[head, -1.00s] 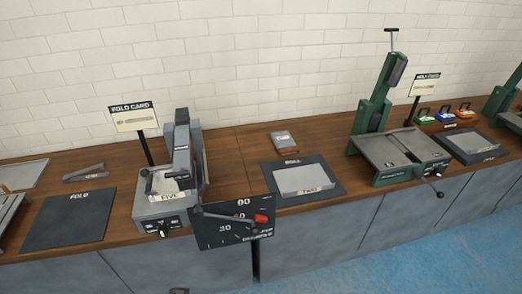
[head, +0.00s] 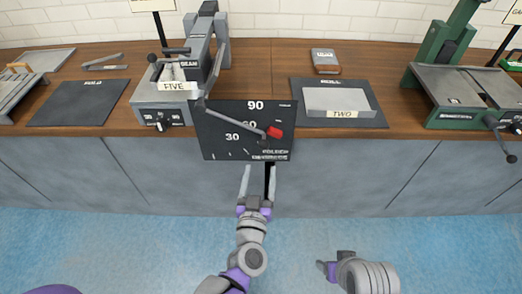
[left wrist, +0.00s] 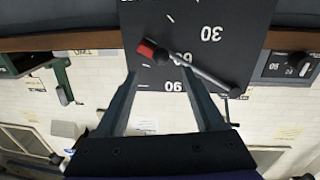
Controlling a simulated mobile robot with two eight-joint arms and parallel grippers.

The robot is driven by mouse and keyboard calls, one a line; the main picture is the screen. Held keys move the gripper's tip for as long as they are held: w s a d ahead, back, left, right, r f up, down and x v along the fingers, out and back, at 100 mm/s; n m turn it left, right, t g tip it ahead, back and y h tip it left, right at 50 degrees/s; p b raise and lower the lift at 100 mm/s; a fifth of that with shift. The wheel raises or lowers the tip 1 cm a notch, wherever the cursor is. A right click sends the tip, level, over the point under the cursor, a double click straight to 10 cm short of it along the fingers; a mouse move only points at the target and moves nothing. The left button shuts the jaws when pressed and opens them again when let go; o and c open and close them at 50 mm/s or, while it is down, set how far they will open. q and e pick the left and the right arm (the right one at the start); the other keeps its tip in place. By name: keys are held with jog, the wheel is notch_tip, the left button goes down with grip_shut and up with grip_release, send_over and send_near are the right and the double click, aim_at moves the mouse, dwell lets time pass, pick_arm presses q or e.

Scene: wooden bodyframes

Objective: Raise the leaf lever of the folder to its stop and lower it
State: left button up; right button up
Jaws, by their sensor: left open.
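The folder (head: 165,104), a grey machine labelled FIVE, stands on the wooden counter. Its black angle plate (head: 222,142) with 30, 60 and 90 marks hangs over the counter front. The leaf lever (head: 235,122), a grey rod, slopes down to the right across the plate, with a red piece (head: 274,132) at its outer end. The lever also shows in the left wrist view (left wrist: 210,77), upside down. My left gripper (head: 257,170) is open and empty, below the plate, fingers pointing toward it and apart from the lever. My right gripper (head: 328,270) is low at the right; its jaws are unclear.
A dark mat (head: 78,103) lies left of the folder. Right of it lie another mat (head: 370,119) with a grey tray labelled TWO (head: 335,98) and a small grey block (head: 325,61). A green machine (head: 450,112) with a crank stands farther right. The blue floor in front is clear.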

aim_at(263, 149)
pick_arm(q)
jog(key=w, duration=0.7)
jog(key=w+d, duration=0.1)
jog(key=w, duration=0.2)
jog(key=shift+w+r+b, duration=0.1)
jog(key=shift+w+b, duration=0.2)
jog(key=shift+b, duration=0.1)
grip_shut()
dwell(0.9)
